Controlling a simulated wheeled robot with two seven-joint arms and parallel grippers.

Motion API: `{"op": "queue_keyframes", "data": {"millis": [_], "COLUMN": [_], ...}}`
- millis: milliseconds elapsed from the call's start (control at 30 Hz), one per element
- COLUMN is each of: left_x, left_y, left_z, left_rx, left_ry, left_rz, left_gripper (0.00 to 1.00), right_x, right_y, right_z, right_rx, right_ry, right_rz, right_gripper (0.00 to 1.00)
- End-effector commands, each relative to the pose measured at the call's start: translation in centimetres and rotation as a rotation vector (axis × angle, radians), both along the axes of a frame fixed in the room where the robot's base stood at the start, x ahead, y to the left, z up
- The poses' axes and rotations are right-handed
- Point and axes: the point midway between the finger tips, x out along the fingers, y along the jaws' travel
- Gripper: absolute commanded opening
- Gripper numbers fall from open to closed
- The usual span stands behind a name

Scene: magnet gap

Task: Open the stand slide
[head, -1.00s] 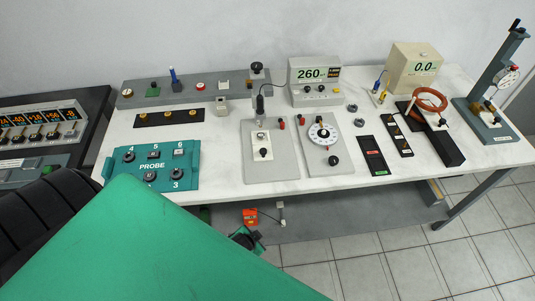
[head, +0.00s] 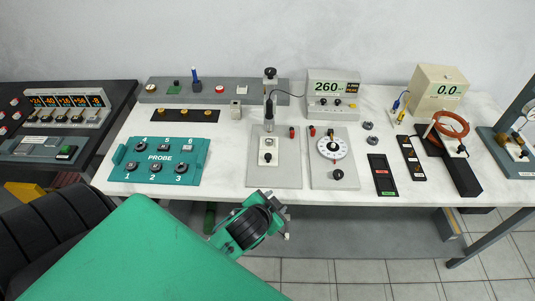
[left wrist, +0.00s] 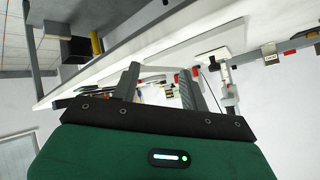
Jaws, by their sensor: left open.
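A stand with a slim upright, a black top knob and a dark probe (head: 269,112) rises from a grey base plate (head: 290,172) near the middle of the table. A white block with a dark knob (head: 267,152) sits on that plate. I cannot tell which part is the slide or whether it is open. My left gripper (head: 281,205) is in front of the table's front edge, below the plate and apart from it. In the left wrist view its two fingers (left wrist: 162,78) are spread with nothing held between them. My right gripper is not in view.
A dial plate (head: 347,177) stands right of the stand, and a green PROBE box (head: 160,175) lies to the left. A meter reading 260 (head: 333,88) is behind. The white table's front edge (head: 225,187) lies between my left gripper and the stand. A gauge stand (head: 512,140) is cut off at right.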

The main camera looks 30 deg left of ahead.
Motion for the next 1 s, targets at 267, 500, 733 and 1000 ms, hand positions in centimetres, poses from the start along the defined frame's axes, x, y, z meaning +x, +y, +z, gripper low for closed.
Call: {"op": "queue_keyframes", "data": {"millis": [267,500,733,1000], "left_x": [4.1,9.2,12.1,11.6], "left_y": [-0.5,-2.7,-8.3,-14.8], "left_z": [6.1,13.0,20.6,22.7], "left_rx": [0.089,0.246,0.482,0.804], "left_ry": [-0.243,-0.582,-0.984,-1.281], "left_rz": [-0.073,-0.245,-0.581,-1.133], "left_gripper": [0.45,0.45,0.45,0.45], "right_x": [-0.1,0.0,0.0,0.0], "right_y": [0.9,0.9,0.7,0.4], "right_z": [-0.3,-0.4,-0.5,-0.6], "right_rx": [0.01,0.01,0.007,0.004], "right_ry": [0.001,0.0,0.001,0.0], "right_rz": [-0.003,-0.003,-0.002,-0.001], "right_gripper": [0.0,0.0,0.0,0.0]}}
